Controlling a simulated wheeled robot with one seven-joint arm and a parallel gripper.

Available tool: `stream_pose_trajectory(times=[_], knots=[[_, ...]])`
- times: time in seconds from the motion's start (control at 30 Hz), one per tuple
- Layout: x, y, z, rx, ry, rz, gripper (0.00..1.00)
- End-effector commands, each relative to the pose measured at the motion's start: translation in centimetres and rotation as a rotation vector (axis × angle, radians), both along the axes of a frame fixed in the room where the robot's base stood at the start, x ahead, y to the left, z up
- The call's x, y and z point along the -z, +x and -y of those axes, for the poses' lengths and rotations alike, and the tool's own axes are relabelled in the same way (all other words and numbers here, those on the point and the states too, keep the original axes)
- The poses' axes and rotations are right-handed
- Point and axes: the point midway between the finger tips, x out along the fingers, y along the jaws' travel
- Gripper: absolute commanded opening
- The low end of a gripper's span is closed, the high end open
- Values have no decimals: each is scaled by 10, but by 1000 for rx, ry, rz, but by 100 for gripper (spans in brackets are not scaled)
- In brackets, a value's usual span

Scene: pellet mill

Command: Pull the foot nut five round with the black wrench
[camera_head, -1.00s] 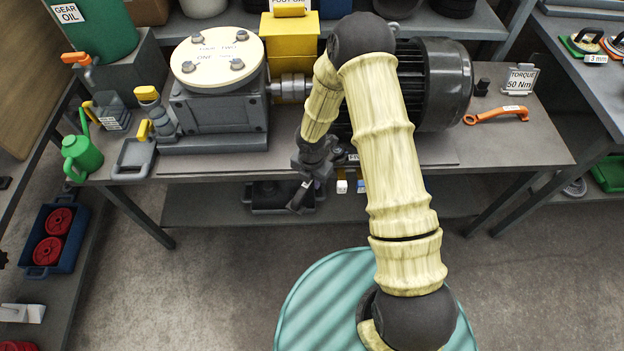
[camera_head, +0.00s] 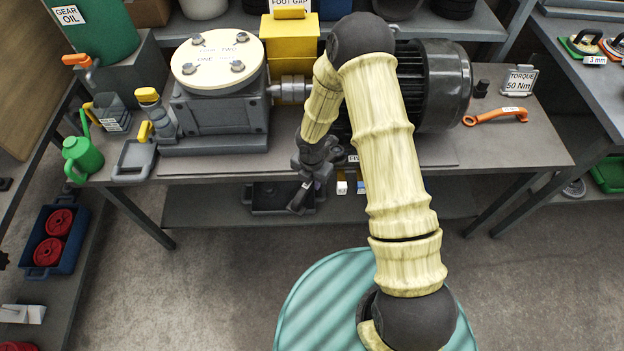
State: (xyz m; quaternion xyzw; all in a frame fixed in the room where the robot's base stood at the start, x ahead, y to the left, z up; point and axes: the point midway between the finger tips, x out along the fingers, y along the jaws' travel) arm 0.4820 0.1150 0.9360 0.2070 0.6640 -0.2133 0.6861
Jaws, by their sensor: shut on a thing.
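My gripper (camera_head: 312,172) is at the front edge of the bench, below the motor. It is shut on a dark bar with a small white tag, which looks like the black wrench (camera_head: 298,200); its end points down and to the left. Just right of the gripper, a label (camera_head: 355,158) on the bench edge reads partly "FIVE". The foot nut itself is hidden behind my arm and gripper, so I cannot tell whether the wrench is on it.
The black motor (camera_head: 447,85) stands behind my arm, with the grey gearbox (camera_head: 220,108) at left.

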Motion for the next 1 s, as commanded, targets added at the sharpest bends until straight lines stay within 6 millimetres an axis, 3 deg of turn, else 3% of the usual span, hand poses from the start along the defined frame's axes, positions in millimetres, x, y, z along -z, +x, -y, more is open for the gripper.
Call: stream_pose_trajectory(times=[1.0], knots=[[-11,1,0,0,0,1,0]])
